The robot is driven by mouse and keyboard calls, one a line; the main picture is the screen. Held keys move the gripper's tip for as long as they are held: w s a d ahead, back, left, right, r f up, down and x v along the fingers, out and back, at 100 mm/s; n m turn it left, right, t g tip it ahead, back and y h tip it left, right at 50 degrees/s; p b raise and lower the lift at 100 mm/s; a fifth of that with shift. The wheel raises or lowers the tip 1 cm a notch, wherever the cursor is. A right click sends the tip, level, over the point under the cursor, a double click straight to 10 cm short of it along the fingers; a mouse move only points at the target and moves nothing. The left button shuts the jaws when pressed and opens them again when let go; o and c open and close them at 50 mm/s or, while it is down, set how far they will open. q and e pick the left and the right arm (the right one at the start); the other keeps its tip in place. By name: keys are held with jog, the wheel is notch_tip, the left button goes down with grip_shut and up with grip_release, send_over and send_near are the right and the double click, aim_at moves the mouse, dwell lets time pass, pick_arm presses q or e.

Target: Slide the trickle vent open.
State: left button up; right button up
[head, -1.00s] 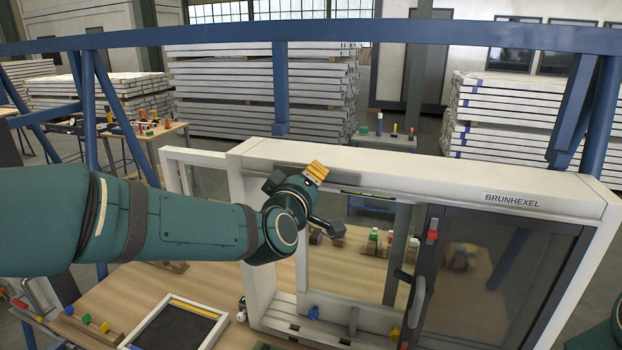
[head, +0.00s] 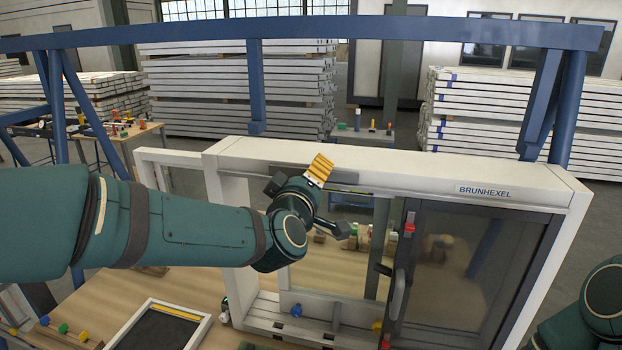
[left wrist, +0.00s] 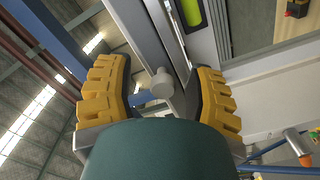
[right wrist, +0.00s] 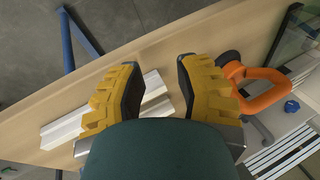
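The trickle vent is a grey strip (head: 343,187) along the top rail of the white window frame (head: 385,175). In the left wrist view the strip (left wrist: 150,35) runs between my fingers, with a yellow-green patch (left wrist: 191,14) beside it. A short grey knob (left wrist: 162,83) sits between the fingers, with a visible gap on each side. My left gripper (head: 318,170) is at the strip in the head view; the left wrist view shows it (left wrist: 160,95) open. My right gripper (right wrist: 155,90) is open and empty above a wooden bench.
A dark sliding sash (head: 470,265) with a grey handle (head: 398,293) fills the frame's right side. A blue rail (head: 300,36) crosses behind. In the right wrist view are an orange-handled tool (right wrist: 258,85) and a white profile (right wrist: 70,130). A black-based tray (head: 160,328) lies lower left.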

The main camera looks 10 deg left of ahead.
pick_arm(q)
jog(key=shift+s, duration=0.15)
jog(key=s, duration=1.1)
jog(key=shift+s+a, duration=0.15)
jog(key=shift+s, duration=0.25)
